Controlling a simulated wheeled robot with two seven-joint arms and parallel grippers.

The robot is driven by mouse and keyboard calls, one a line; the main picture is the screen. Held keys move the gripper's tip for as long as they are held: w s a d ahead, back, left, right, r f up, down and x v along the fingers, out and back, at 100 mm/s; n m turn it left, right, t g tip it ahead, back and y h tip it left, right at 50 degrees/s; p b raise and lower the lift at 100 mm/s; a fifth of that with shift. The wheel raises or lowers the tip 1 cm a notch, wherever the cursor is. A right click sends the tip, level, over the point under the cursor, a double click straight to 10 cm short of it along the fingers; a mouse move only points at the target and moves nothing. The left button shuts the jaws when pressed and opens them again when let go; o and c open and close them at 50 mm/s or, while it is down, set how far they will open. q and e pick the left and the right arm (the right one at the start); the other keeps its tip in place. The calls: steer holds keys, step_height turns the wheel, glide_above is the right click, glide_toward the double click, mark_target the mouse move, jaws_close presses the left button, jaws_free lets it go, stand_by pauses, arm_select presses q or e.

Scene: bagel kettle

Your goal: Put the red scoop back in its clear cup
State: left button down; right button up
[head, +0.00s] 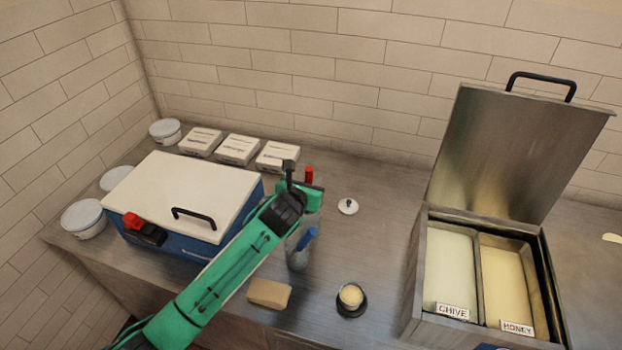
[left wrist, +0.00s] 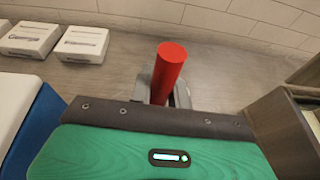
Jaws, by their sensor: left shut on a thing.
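The red scoop shows as a red handle (head: 309,174) in the head view and as a red cylinder (left wrist: 168,72) in the left wrist view. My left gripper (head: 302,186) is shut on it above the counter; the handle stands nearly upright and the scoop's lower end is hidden. A clear cup (head: 297,259) with a blue handle (head: 307,239) standing in it is just below the gripper in the head view. Whether another clear cup is behind my arm, I cannot tell. My right gripper is not in view.
A blue cooler with a white lid (head: 185,190) stands left. White boxes (head: 238,149) line the back. A small round lid (head: 348,206), a tan block (head: 269,292) and a yellow-filled cup (head: 351,295) lie around. An open metal bin (head: 412,280) stands right.

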arm_select(q)
step_height(320, 180, down, 6)
steer(key=b, duration=0.2)
steer(key=shift+b, duration=0.35)
steer(key=c, duration=1.2)
jaws_free()
steer(key=shift+c, duration=0.2)
